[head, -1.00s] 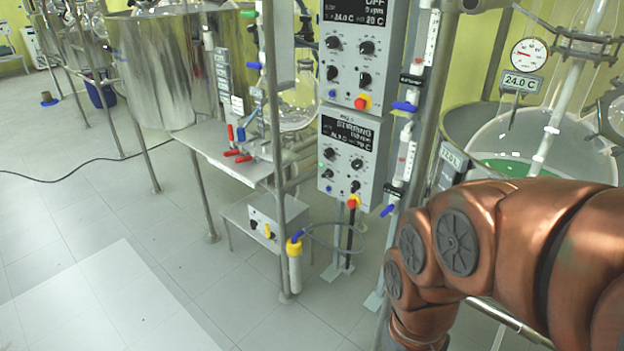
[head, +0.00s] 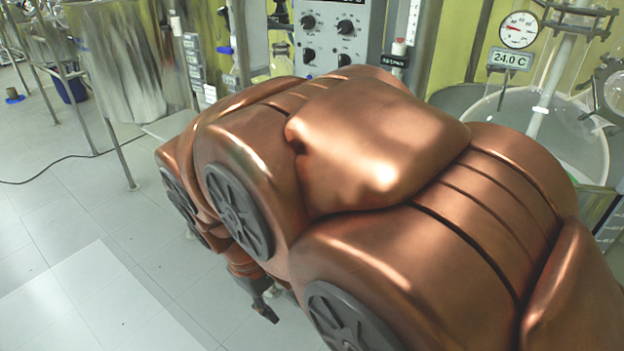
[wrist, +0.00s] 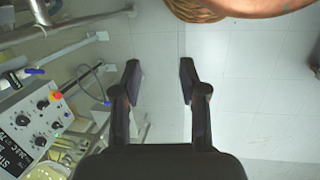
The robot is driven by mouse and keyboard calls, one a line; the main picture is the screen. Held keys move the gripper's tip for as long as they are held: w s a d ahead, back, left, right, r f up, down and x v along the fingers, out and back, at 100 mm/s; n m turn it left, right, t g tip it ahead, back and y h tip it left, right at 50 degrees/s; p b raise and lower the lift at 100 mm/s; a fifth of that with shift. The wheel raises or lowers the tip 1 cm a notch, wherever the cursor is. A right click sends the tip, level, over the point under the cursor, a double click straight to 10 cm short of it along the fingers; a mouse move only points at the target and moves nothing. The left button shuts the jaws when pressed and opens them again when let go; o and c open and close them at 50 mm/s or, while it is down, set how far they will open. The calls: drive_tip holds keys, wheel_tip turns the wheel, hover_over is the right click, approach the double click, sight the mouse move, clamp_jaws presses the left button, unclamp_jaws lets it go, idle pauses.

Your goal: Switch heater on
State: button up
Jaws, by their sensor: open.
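A grey control panel (head: 336,32) with black knobs shows at the top middle of the head view; its lower part is hidden behind my copper arm. I cannot tell which control is the heater's switch. My gripper (wrist: 159,82) is open and empty, its fingers pointing over bare floor, to the right of the panel and apart from it. In the head view only a dark part of the gripper shows below my arm.
Metal pipes and a hose with blue ends (wrist: 90,78) lie between panel and gripper in the wrist view. A steel vessel (head: 125,65) stands at the left and a glass reactor (head: 545,130) at the right in the head view.

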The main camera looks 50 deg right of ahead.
drive_tip(key=w+d+f+n+g+h+b, duration=0.15)
drive_tip(key=w+d+h+b, duration=0.3)
drive_tip(key=d, duration=0.85)
drive_tip(key=w+d+f+n+g+h+b, duration=0.1)
drive_tip(key=w+d+n+h+b, duration=0.3)
drive_tip(key=d, duration=0.8)
drive_tip(key=w+d+f+n+g+h+b, duration=0.1)
drive_tip(key=w+d+h+b, duration=0.35)
drive_tip(key=d, duration=0.85)
drive_tip(key=w+d+f+n+t+h+b, duration=0.1)
drive_tip(key=w+d+f+n+t+b, duration=0.2)
drive_tip(key=w+d+f+n+b, duration=0.45)
drive_tip(key=w+d+f+n+t+h+b, duration=0.25)
drive_tip(key=w+d+f+n, duration=0.3)
drive_tip(key=w+f, duration=0.4)
drive_tip(key=d+b, duration=0.1)
drive_tip(key=d, duration=0.7)
drive_tip(key=shift+f+m+y, duration=0.25)
drive_tip(key=shift+m+y, duration=0.1)
drive_tip(key=shift+m, duration=0.1)
drive_tip(key=shift+w, duration=0.1)
drive_tip(key=shift+c, duration=0.2)
drive_tip(key=shift+a, duration=0.1)
clamp_jaws()
